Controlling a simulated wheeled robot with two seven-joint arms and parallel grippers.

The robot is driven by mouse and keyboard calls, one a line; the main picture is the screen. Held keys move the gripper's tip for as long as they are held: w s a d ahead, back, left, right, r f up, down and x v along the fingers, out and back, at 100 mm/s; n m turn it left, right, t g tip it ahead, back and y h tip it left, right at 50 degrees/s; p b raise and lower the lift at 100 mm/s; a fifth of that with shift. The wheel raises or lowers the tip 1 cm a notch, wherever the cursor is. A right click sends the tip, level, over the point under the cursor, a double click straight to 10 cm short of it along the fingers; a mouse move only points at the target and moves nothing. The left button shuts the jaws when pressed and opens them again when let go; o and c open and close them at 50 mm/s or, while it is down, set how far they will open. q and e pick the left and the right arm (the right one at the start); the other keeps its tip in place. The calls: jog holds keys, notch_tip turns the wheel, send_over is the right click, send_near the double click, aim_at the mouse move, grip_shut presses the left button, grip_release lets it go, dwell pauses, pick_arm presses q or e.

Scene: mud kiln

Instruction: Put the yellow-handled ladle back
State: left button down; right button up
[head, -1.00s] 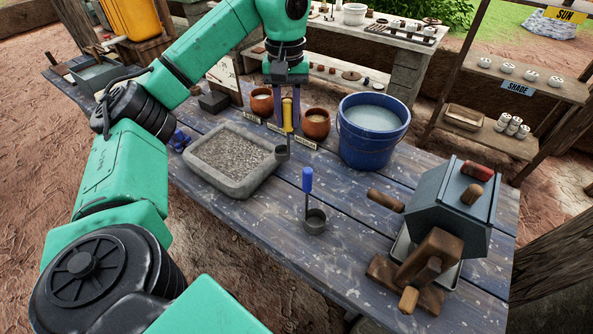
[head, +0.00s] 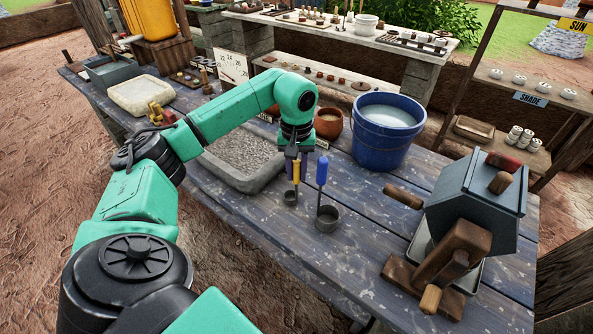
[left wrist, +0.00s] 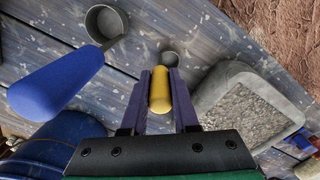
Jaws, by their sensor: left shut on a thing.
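My left gripper (head: 297,165) is shut on the yellow handle of the yellow-handled ladle (head: 296,172). The ladle hangs upright, with its small grey cup low, close to the table top; I cannot tell whether it touches. In the left wrist view the yellow handle (left wrist: 160,90) sits between the two purple fingers, with the cup beyond it. The blue-handled ladle (head: 322,172) stands upright just to the right, its larger cup on the table; it also shows in the left wrist view (left wrist: 57,84). My right gripper is not in view.
A stone tray of gravel (head: 218,172) lies left of the gripper, partly behind my arm. A blue bucket (head: 380,145) and a brown pot (head: 328,124) stand behind. A grey cranked machine (head: 468,210) is at the right. The front table planks are clear.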

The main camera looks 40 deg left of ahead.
pick_arm(q)
jog(key=c, duration=0.7)
grip_release()
jog(key=shift+s, duration=0.1)
jog(key=shift+r, duration=0.1)
notch_tip(320, 180, up, 6)
jog(key=shift+r, duration=0.25)
notch_tip(320, 180, up, 6)
jog(key=shift+f+p, duration=0.2)
jog(key=shift+p, duration=0.6)
jog(key=shift+f, duration=0.1)
